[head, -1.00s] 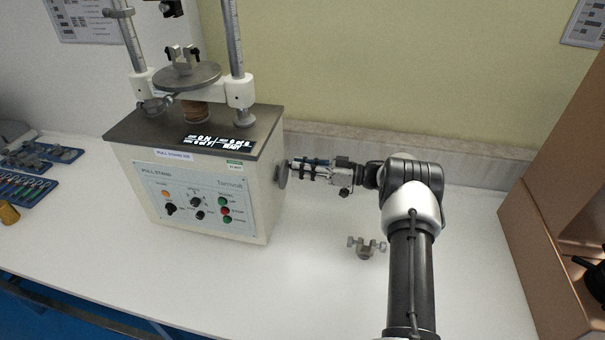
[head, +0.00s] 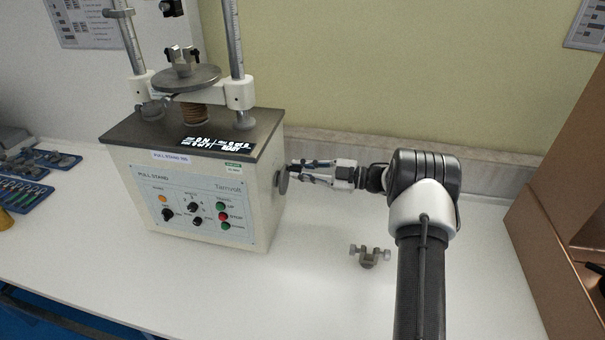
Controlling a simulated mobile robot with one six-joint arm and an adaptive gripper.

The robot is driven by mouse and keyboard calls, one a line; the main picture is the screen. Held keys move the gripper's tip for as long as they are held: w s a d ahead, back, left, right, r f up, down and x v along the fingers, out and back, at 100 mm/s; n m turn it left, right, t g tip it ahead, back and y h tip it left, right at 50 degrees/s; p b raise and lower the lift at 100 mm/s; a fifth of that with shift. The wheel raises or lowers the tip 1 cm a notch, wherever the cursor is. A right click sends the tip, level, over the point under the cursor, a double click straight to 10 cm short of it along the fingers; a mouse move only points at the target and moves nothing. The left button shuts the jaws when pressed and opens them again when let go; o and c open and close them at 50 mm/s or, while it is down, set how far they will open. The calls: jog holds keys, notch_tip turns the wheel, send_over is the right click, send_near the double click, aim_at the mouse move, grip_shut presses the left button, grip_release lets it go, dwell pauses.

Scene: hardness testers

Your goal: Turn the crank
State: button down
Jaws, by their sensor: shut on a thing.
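The crank (head: 283,182) is a grey disc on the right side of the pull stand (head: 190,190), a cream box with a dark top. My gripper (head: 293,171) reaches in from the right with its fingers at the crank. It is shut on the crank's handle, which is mostly hidden between the fingers. The stand's round platform (head: 187,78) sits above the dark top between two steel columns.
A small metal clamp (head: 369,256) lies on the white bench (head: 310,290) below my arm. A brown cabinet (head: 560,190) stands at the right. Blue tool trays (head: 40,158) lie at the far left. Bench in front of the stand is clear.

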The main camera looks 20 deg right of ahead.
jog(key=shift+s+a+r+n, duration=0.1)
jog(key=shift+s+a+n, duration=0.15)
jog(key=shift+n, duration=0.8)
jog(key=shift+s+a+n, duration=0.1)
jog(key=shift+s+n, duration=0.15)
jog(key=shift+n, duration=0.8)
jog(key=c, duration=1.5)
grip_release()
jog(key=shift+d, duration=0.1)
jog(key=v, duration=1.2)
jog(key=shift+r, duration=0.1)
